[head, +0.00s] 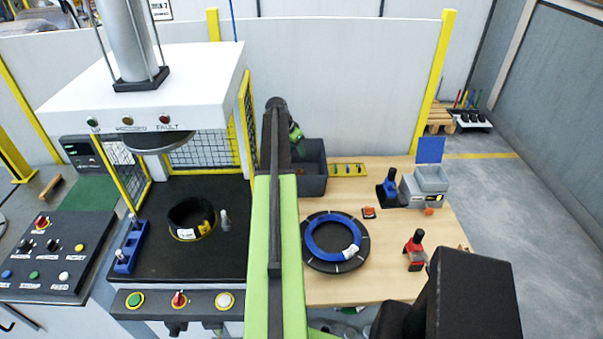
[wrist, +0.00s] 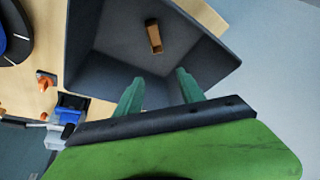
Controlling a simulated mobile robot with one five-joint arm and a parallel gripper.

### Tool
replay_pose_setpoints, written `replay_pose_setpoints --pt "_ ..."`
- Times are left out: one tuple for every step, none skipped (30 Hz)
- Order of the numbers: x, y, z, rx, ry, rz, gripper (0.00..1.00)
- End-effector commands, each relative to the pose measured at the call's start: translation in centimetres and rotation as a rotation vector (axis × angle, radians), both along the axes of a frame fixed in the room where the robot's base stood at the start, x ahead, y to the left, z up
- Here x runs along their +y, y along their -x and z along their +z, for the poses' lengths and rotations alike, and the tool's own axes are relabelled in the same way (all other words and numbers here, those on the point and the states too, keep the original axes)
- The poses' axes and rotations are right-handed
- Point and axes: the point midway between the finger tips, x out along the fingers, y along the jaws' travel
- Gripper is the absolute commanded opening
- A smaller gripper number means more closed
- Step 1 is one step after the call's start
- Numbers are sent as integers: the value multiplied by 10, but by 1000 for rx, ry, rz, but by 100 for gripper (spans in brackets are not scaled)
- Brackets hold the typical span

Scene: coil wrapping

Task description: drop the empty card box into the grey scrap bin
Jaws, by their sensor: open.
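The grey scrap bin (head: 314,186) stands at the back left of the wooden table, partly hidden behind my arm. In the wrist view the bin (wrist: 88,72) opens under my gripper. The small brown card box (wrist: 154,38) lies inside the bin, tilted, apart from my fingers. I cannot make the box out in the head view. My gripper (wrist: 160,88) is open, its two green fingers apart with nothing between them, over the near side of the bin. In the head view my gripper (head: 297,136) shows above the bin, mostly hidden by my arm.
A blue coil (head: 333,238) lies on a black round plate right of my arm. A yellow strip (head: 348,170) lies beside the bin. A red-and-black tool (head: 414,250) and a grey device (head: 424,186) stand farther right. A press (head: 150,85) with a dark coil (head: 191,218) stands left.

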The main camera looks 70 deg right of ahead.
Motion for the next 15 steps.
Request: replay_pose_setpoints --pt "0 0 2 0 0 0 46" --pt "1 0 3 0 0 0 46" --pt "2 0 6 0 0 0 46" --pt "2 -1 9 0 0 0 46" --pt "4 -1 13 0 0 0 46" --pt "5 -2 19 0 0 0 46" --pt "7 -2 24 0 0 0 46" --pt "9 -3 29 0 0 0 46" --pt "11 -4 36 0 0 0 46" --pt "13 -5 42 0 0 1 46" --pt "15 -6 48 0 0 1 46" --pt "18 -7 55 0 0 1 46" --pt "20 -8 60 0 0 1 46" --pt "22 -8 64 0 0 1 46" --pt "24 -9 69 0 0 1 46"
